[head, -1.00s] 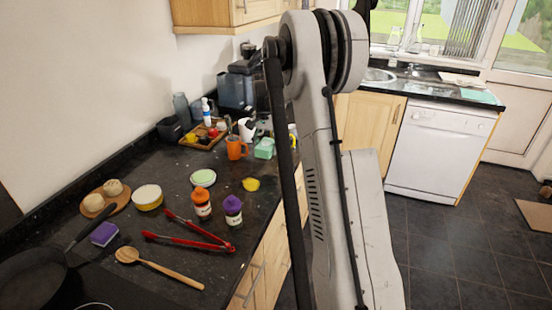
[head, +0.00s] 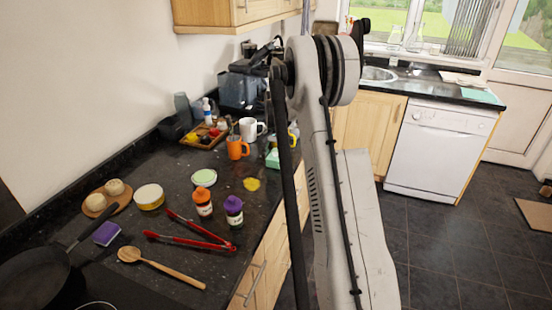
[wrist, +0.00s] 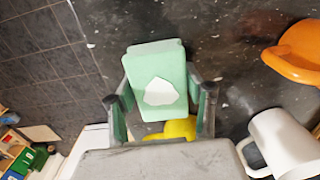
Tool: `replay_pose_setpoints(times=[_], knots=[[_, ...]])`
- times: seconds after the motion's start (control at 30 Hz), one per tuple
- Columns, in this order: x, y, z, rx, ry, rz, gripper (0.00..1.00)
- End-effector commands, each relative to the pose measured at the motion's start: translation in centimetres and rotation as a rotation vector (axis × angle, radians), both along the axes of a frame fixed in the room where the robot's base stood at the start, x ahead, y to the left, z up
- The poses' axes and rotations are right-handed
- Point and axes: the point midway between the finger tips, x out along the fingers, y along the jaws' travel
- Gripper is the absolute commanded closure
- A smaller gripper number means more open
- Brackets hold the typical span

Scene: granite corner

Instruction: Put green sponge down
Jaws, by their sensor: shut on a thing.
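The green sponge is a mint-green block (wrist: 158,62) with a whitish patch on the face toward the wrist camera. My gripper (wrist: 160,103) is shut on it, with one dark finger on each side. In the head view, part of the green sponge (head: 272,160) shows just left of my arm, near the front edge of the dark counter (head: 160,180). My arm hides its right side and my gripper. I cannot tell whether the sponge touches the counter.
An orange mug (head: 237,148) and a white mug (head: 251,130) stand close to the sponge. A yellow thing (wrist: 180,128) shows beyond it in the wrist view. A lemon-yellow item (head: 251,184) lies nearer. Purple-lidded and orange-lidded jars and red tongs (head: 190,240) are nearer still.

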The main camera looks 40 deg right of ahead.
Motion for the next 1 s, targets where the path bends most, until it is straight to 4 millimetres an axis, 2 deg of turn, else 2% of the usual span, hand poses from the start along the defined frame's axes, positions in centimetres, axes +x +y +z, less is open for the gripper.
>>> replay_pose_setpoints(times=[0.23,0.27,0.4,0.77,0.87,1.0], knots=[[0.0,0.0,-0.7,0.0,0.0,0.0,0.8],[0.0,0.0,-0.7,0.0,0.0,0.0,0.54],[0.0,0.0,-0.7,0.001,0.0,0.0,0.36],[0.0,0.0,-0.4,0.0,0.0,0.0,0.36],[0.0,0.0,0.2,0.0,0.0,0.0,0.36],[0.0,0.0,2.3,0.0,0.0,0.0,0.36]])
